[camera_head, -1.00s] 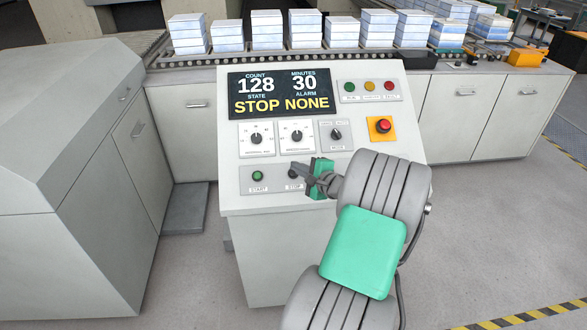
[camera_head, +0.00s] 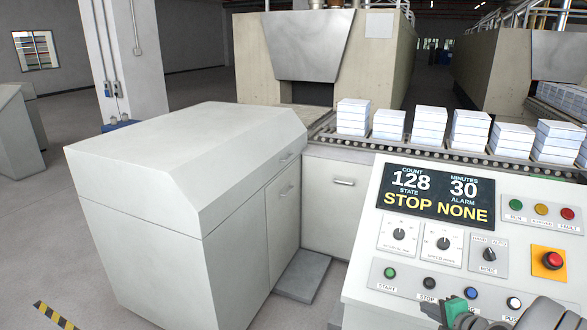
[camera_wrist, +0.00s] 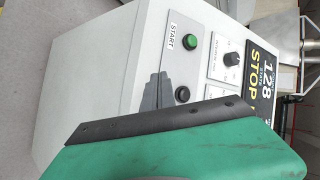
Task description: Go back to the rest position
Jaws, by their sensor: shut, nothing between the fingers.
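My gripper (camera_head: 430,308) shows at the lower right of the head view, in front of the lower button row of the control panel (camera_head: 375,235). Its grey fingers are shut and empty. In the wrist view the fingers (camera_wrist: 155,92) point up beside the black stop button (camera_wrist: 182,94), partly over the panel; whether they touch it I cannot tell. The green start button (camera_wrist: 190,41) is clear of them. The display (camera_head: 435,195) reads count 128, minutes 30, state STOP, alarm NONE. Most of my arm is outside the head view.
A grey cabinet (camera_head: 190,170) stands left of the panel. Behind, several stacks of white blocks (camera_head: 352,118) stand on a roller conveyor (camera_head: 345,141) by the furnace opening. A red emergency button (camera_head: 552,260) sits at the panel's right. Floor at the left is open.

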